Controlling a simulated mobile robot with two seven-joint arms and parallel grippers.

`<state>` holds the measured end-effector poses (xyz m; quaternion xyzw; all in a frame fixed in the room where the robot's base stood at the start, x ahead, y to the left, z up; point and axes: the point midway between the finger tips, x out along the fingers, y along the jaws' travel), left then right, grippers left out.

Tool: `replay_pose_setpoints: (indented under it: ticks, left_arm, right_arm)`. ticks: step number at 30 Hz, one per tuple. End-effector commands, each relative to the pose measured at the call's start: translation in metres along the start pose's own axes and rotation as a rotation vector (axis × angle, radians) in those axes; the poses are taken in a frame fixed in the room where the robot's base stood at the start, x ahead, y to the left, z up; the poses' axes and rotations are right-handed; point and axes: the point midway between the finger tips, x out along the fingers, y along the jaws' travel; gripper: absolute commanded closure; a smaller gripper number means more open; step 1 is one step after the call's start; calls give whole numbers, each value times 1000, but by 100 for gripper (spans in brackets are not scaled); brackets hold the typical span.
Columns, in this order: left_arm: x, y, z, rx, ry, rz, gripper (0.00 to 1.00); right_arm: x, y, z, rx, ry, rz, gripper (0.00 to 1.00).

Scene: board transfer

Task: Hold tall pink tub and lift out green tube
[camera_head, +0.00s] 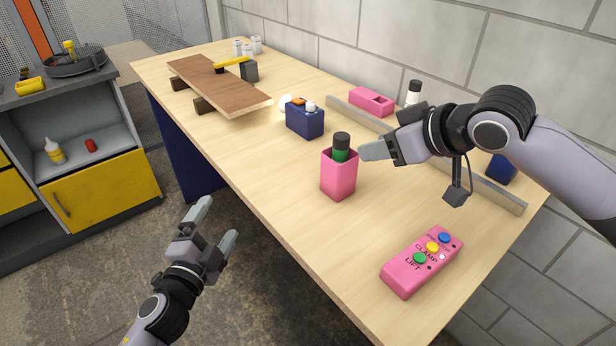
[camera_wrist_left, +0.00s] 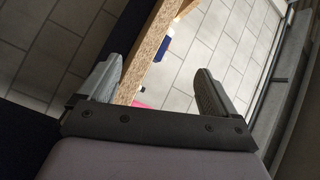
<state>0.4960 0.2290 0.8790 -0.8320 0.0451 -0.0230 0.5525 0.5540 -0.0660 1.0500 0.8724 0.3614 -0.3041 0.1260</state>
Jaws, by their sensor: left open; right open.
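The tall pink tub (camera_head: 338,180) stands upright on the wooden table. The green tube (camera_head: 341,150), with a black cap, stands in it and sticks out above the rim. My right gripper (camera_head: 366,150) is open, just right of the tube at about the height of the tub's rim; whether it touches either cannot be told. My left gripper (camera_head: 216,222) is open and empty, off the table's front edge, left of and below the tub. In the left wrist view my left gripper (camera_wrist_left: 155,85) shows spread fingers with the table edge (camera_wrist_left: 150,50) beyond them.
A pink control box (camera_head: 421,262) with coloured buttons lies at the front right. A blue box (camera_head: 305,121) stands behind the tub. A low pink container (camera_head: 372,101) and a long rail (camera_head: 350,115) are near the wall. A brown board (camera_head: 215,85) rests on blocks at the far left.

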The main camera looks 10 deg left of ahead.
Motion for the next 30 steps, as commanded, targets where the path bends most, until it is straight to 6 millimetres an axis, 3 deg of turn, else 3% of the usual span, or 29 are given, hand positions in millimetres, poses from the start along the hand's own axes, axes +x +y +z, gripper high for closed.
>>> replay_pose_setpoints:
  ticks: [3,9,15,18,23,30]
  left_arm:
    - [24,-31,-24,202,92,-82,8]
    - [50,-58,-89,567,312,-178,8]
    - [58,-52,-156,970,574,-221,8]
    - [61,-42,-178,1184,687,-223,8]
    - [67,-24,-194,1525,825,-195,8]
    - [79,-12,-188,1890,910,-116,8]
  right_arm:
    - [0,0,0,0,0,0,57]
    - [0,0,0,0,0,0,57]
    - [0,0,0,0,0,0,57]
    - [0,0,0,0,0,0,57]
    - [0,0,0,0,0,0,57]
    - [0,0,0,0,0,0,57]
